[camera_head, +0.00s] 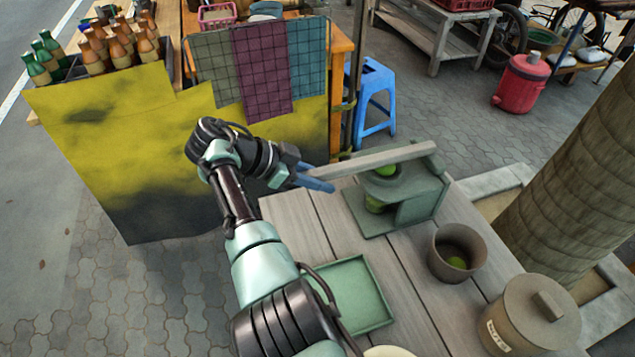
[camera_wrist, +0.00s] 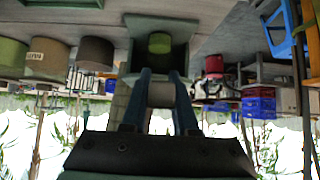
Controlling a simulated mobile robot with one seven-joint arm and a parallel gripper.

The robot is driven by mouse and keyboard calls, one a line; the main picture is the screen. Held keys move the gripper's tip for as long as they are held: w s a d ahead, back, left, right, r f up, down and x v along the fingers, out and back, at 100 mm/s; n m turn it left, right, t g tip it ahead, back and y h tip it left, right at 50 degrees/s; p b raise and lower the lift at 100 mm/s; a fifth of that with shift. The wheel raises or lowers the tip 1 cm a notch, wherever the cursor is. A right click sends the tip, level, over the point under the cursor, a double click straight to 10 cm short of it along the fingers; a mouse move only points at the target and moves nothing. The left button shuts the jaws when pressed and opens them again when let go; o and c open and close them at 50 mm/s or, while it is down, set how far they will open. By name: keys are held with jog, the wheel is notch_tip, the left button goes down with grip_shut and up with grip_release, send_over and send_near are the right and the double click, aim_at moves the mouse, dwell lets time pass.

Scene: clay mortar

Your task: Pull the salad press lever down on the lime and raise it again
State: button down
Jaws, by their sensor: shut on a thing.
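The salad press (camera_head: 421,203) is a grey-green stand on the wooden table. Its long lever (camera_head: 375,158) reaches left from the top of the stand and is nearly level, dipping slightly toward its free end. A green lime (camera_head: 388,169) shows under the lever in the press, partly hidden by its dark holder. More green (camera_head: 374,204) shows below the holder. My gripper (camera_head: 325,184) has its blue fingers shut on the lever's free end. In the wrist view, the lever (camera_wrist: 161,95) lies between the fingers, with the green lime (camera_wrist: 160,43) beyond.
A brown pot (camera_head: 441,264) with something green inside and a lidded jar (camera_head: 540,315) stand on the right of the table. A green tray (camera_head: 357,287) lies in front. A tree trunk rises at right. A stall with bottles and cloths stands behind my arm.

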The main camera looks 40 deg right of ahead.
jog(key=shift+s+f, duration=0.1)
jog(key=shift+f, duration=0.25)
jog(key=c, duration=0.7)
grip_release()
jog(key=shift+r, duration=0.1)
jog(key=shift+r, duration=0.1)
jog(key=shift+w+a+r, duration=0.2)
jog(key=shift+w+a, duration=0.05)
jog(key=shift+a, duration=0.05)
jog(key=b+v, duration=0.1)
jog(key=v, duration=1.1)
jog(key=shift+s+a, duration=0.1)
